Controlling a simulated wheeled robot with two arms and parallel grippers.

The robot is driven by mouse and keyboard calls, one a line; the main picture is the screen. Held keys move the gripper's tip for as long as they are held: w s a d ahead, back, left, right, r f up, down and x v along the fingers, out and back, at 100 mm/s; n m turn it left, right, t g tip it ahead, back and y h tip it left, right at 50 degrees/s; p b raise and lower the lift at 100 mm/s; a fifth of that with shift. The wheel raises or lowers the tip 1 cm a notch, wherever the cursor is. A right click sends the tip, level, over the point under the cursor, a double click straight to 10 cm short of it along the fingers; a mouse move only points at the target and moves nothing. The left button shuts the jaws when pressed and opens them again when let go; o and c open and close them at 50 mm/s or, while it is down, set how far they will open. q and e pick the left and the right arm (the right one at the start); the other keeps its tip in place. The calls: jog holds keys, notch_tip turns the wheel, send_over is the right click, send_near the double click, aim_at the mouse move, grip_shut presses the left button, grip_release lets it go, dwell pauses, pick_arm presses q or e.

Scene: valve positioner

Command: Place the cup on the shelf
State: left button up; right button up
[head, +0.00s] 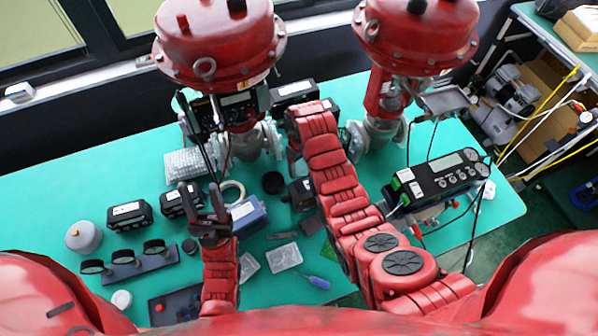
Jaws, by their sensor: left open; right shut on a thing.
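My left gripper (204,196) is open and empty above the green table, its dark fingers pointing away from me. My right arm reaches far over the table between the two red valves. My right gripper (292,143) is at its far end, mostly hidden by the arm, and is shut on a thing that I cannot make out. I cannot identify a cup for certain. A small dark round container (272,182) stands on the table left of my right arm. A rack with shelves (548,152) stands at the far right, beyond the table.
Two large red valve actuators (219,40) (417,36) rise at the back. A positioner box (440,178) with gauges and cables stands right of my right arm. Black boxes (129,215), a gauge stand (141,264) and a grey round object (83,237) crowd the left.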

aim_at(301, 172)
jog(key=shift+s+f, duration=0.15)
jog(key=shift+f, duration=0.2)
notch_tip(301, 172, down, 2)
jog(key=shift+p, duration=0.6)
jog(key=shift+f, duration=0.5)
jog(key=o, duration=1.4)
jog(key=shift+f, duration=0.15)
jog(key=shift+o, duration=0.2)
